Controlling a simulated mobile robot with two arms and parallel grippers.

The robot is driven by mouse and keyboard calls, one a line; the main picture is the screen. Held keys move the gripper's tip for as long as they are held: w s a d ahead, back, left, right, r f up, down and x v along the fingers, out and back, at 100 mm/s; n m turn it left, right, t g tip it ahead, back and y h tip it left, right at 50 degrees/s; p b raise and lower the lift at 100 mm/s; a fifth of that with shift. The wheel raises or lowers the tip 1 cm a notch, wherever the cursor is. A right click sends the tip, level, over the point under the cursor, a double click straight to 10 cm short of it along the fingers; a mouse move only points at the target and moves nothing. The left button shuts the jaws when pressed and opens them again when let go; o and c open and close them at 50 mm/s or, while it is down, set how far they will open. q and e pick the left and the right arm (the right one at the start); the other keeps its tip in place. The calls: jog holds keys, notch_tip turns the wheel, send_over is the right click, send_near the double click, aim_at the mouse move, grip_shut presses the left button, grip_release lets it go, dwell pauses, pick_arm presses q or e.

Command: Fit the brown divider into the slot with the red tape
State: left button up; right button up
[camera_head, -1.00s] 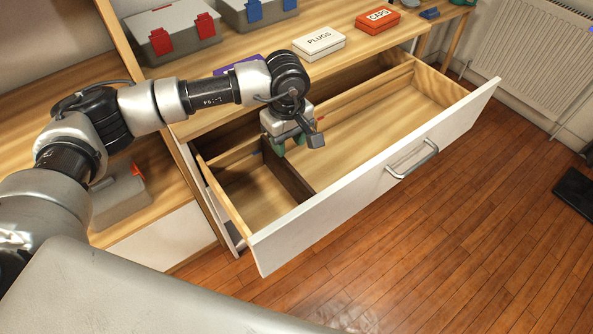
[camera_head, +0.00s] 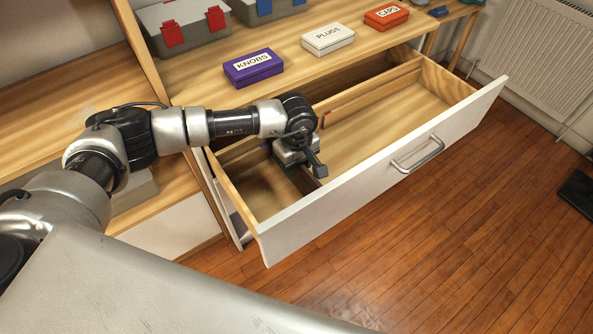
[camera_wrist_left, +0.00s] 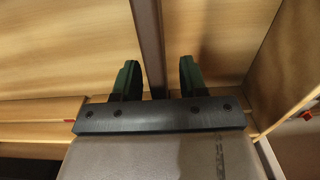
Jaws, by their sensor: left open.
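The brown divider (camera_wrist_left: 149,40) stands in the pulled-out drawer, in its left part. In the head view it shows as a dark strip (camera_head: 303,182), partly hidden by my left gripper (camera_head: 296,163). In the left wrist view the fingers of my left gripper (camera_wrist_left: 157,78) are open, one on each side of the divider, with gaps visible. The red tape (camera_head: 327,113) is a small mark on the drawer's back rail, right of my gripper; a red mark also shows at the left of the wrist view (camera_wrist_left: 69,121). My right gripper is not in view.
The drawer's white front (camera_head: 360,183) has a metal handle (camera_head: 417,154). Its wide right compartment is empty. On the bench stand a purple KNOBS box (camera_head: 253,68), a white PLUGS box (camera_head: 328,39), a red CAPS box (camera_head: 386,17) and a grey toolbox (camera_head: 187,32).

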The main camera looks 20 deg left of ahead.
pick_arm(q)
grip_shut()
jog(key=shift+r, duration=0.1)
